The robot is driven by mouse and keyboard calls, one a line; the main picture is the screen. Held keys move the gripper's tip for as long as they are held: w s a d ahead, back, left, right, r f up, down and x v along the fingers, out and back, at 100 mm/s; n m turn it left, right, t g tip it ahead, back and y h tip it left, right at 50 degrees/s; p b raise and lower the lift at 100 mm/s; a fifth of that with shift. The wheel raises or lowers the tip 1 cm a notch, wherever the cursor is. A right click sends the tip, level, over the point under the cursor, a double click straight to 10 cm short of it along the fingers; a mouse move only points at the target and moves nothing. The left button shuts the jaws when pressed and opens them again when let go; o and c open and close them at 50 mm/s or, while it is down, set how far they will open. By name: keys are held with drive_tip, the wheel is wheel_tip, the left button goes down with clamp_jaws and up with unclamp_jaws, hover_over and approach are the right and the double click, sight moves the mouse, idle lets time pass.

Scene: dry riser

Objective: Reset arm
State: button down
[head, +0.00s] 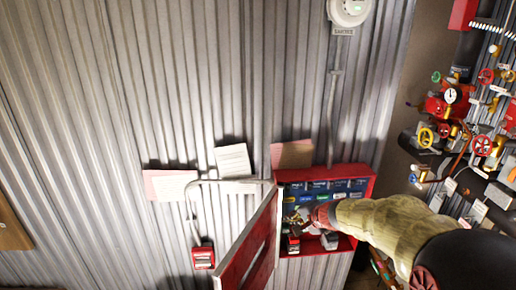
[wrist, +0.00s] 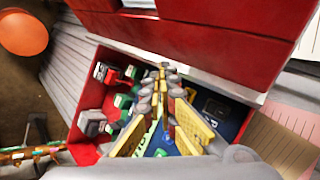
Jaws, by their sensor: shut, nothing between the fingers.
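My gripper (head: 302,216) is at the front of an open red wall cabinet (head: 369,182), with my arm reaching in from the right. In the wrist view my gripper (wrist: 163,72) has its yellow-padded fingers together at the tips, with nothing between them. The cabinet's red door (head: 246,254) stands open to the left. The cabinet interior holds rows of blue and dark labelled compartments (head: 322,186). Green and grey small items (wrist: 122,101) sit along one inner side in the wrist view. My gripper hides part of the interior.
A small red box (head: 203,257) with a conduit is left of the door on the corrugated wall (head: 110,90). Paper sheets (head: 233,160) hang above. Valves and gauges (head: 450,96) crowd the right side. A round orange thing (wrist: 22,32) is at the wrist view's upper left.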

drive_tip(key=s+f+n+g+h+b, duration=0.1)
drive_tip(key=s+b, duration=0.4)
drive_tip(key=s, duration=0.7)
drive_tip(key=s+d+f+n+g+h+b, duration=0.1)
drive_tip(key=s+f+n+b, duration=0.3)
drive_tip(key=s, duration=0.9)
drive_tip(key=s+f+n+g+h+b, duration=0.1)
drive_tip(key=s+n+b, duration=0.5)
drive_tip(key=s, duration=0.7)
drive_tip(key=shift+d+f+h+b, duration=0.2)
drive_tip(key=shift+f+h+b, duration=0.55)
drive_tip(key=shift+b, duration=0.5)
